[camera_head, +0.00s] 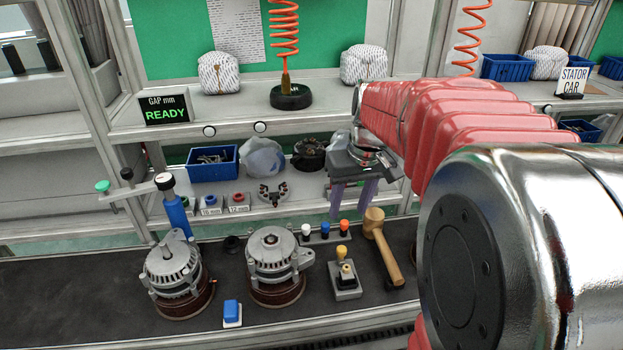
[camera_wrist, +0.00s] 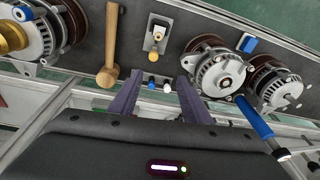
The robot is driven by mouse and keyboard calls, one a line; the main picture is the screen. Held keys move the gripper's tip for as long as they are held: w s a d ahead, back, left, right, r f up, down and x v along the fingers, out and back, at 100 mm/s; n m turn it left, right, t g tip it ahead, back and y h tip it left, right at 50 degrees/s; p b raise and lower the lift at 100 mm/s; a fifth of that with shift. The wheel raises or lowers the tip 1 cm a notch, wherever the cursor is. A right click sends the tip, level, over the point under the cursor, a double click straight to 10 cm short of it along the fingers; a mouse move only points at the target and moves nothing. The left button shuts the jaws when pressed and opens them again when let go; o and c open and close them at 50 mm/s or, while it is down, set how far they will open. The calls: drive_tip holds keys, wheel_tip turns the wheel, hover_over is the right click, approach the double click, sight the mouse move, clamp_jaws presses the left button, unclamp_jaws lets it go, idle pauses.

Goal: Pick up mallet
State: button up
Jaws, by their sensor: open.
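The mallet (camera_head: 389,256), with a wooden head and a pale wooden handle, is on the dark work surface right of the middle in the head view. Its head points to the back and its handle comes toward the front. In the wrist view the mallet (camera_wrist: 111,42) is at upper left, handle up and head down. My gripper (camera_head: 351,208) is open and empty, its two purple fingers pointing down, a little left of the mallet's head and apart from it. In the wrist view my gripper (camera_wrist: 160,82) has both fingers to the right of the mallet.
A small stand with a yellow-topped lever (camera_head: 345,276) is just left of the mallet. Two alternators (camera_head: 275,255) (camera_head: 173,266) and a blue block (camera_head: 232,312) are further left. White, blue and orange knobs (camera_head: 325,236) line the back. A blue bin (camera_head: 213,165) is on the shelf behind.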

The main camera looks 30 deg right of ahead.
drive_tip(key=w+d+f+g, duration=0.15)
drive_tip(key=d+f, duration=0.25)
drive_tip(key=d, duration=0.5)
drive_tip(key=m+y, duration=0.1)
drive_tip(key=y, duration=0.1)
approach(383, 239)
drive_tip(key=a+v, duration=0.1)
drive_tip(key=v, duration=0.1)
drive_tip(key=shift+s+d+r, duration=0.15)
drive_tip(key=shift+d+r, duration=0.15)
drive_tip(key=shift+d, duration=0.2)
drive_tip(key=shift+x, duration=4.35)
drive_tip(key=shift+x, duration=2.6)
drive_tip(key=shift+c, duration=0.5)
